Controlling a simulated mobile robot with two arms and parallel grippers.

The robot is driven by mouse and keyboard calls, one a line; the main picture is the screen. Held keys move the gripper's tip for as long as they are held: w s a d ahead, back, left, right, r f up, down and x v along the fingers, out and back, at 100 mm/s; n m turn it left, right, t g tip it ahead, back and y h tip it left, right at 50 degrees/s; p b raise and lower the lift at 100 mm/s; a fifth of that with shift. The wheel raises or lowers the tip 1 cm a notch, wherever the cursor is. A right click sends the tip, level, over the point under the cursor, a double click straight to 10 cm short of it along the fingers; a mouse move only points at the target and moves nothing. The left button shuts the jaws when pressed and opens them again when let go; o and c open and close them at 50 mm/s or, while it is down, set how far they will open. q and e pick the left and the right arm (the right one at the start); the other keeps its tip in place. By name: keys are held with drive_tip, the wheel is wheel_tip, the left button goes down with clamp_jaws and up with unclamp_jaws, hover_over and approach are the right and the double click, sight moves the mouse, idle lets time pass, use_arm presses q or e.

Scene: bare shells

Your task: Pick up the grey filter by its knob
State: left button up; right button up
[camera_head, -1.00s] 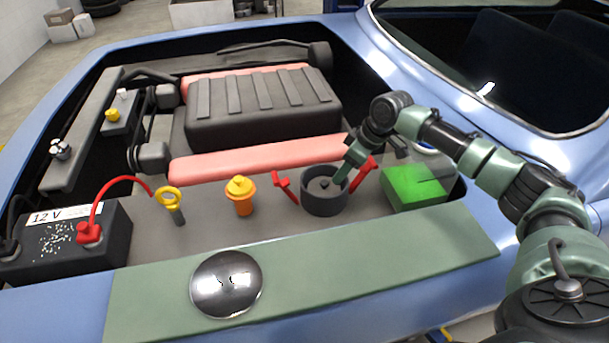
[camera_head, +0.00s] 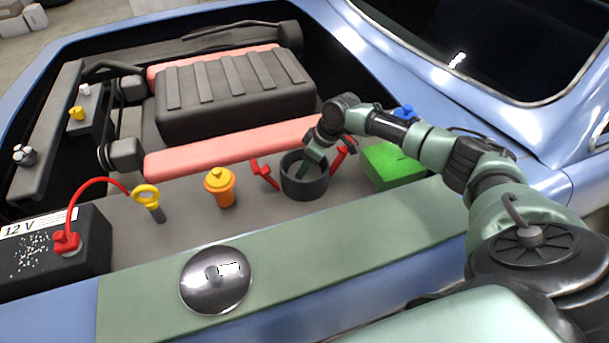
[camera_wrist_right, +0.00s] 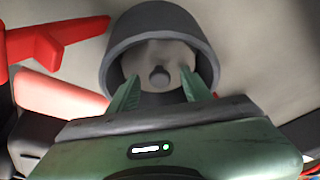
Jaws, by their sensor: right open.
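The grey filter (camera_wrist_right: 180,52) sits inside a dark grey round housing (camera_head: 305,188), its small round knob (camera_wrist_right: 159,76) standing in the middle. My right gripper (camera_wrist_right: 160,84) reaches down into the housing mouth. Its two green fingers are open, one on each side of the knob, with gaps between them and it. In the head view my right gripper (camera_head: 304,172) hides the knob and most of the housing's inside. My left gripper is not in view.
Red clips (camera_head: 264,174) stand open on both sides of the housing. An orange-capped part (camera_head: 220,188) and yellow-ringed dipstick (camera_head: 146,196) are to the left, a green box (camera_head: 392,166) to the right. A shiny dome (camera_head: 215,281) lies on the green strip (camera_head: 305,238).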

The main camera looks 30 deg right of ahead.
clamp_jaws()
idle(1.4)
